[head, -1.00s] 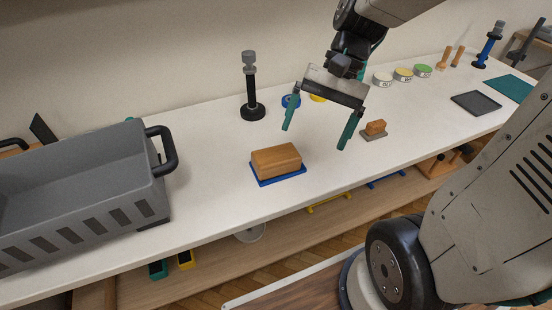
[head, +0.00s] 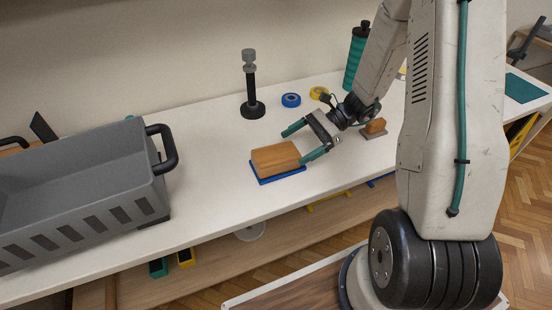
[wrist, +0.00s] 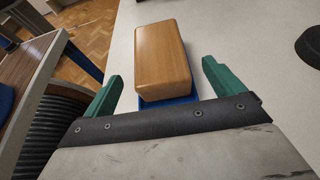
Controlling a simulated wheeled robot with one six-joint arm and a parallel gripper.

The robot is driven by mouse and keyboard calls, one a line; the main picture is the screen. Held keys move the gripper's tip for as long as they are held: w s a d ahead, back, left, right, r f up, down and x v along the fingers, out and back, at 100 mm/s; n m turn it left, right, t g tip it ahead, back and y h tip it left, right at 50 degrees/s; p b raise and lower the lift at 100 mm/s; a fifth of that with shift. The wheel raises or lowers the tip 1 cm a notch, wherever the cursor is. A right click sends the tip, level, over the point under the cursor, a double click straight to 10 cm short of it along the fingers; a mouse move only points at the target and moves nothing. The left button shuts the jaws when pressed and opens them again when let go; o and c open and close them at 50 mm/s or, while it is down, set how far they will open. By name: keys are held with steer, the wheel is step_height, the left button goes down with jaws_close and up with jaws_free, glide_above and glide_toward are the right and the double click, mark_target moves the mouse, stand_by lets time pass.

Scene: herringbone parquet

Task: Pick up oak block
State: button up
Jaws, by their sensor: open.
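The oak block (head: 275,158) is a brown wooden block with rounded edges. It lies on a blue tray (head: 279,180) on the white bench top. In the wrist view the block (wrist: 162,58) is straight ahead, with blue (wrist: 178,101) showing under its near end. My gripper (head: 294,143) is open, with teal fingers, at the right end of the block. In the wrist view the gripper (wrist: 162,82) has one finger on each side of the block's near end, with gaps on both sides. Nothing is held.
A grey crate (head: 80,160) with black handles stands at the left. A black post on a round base (head: 252,108) stands behind the block. Blue tape (head: 291,100), yellow tape (head: 319,93) and a small wooden piece on a grey pad (head: 375,127) are near my arm. The bench around the block is clear.

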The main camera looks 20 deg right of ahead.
mark_target(288, 150)
steer(key=x, duration=0.5)
steer(key=shift+a, duration=0.25)
steer(key=shift+c, duration=0.3)
steer(key=c, duration=1.2)
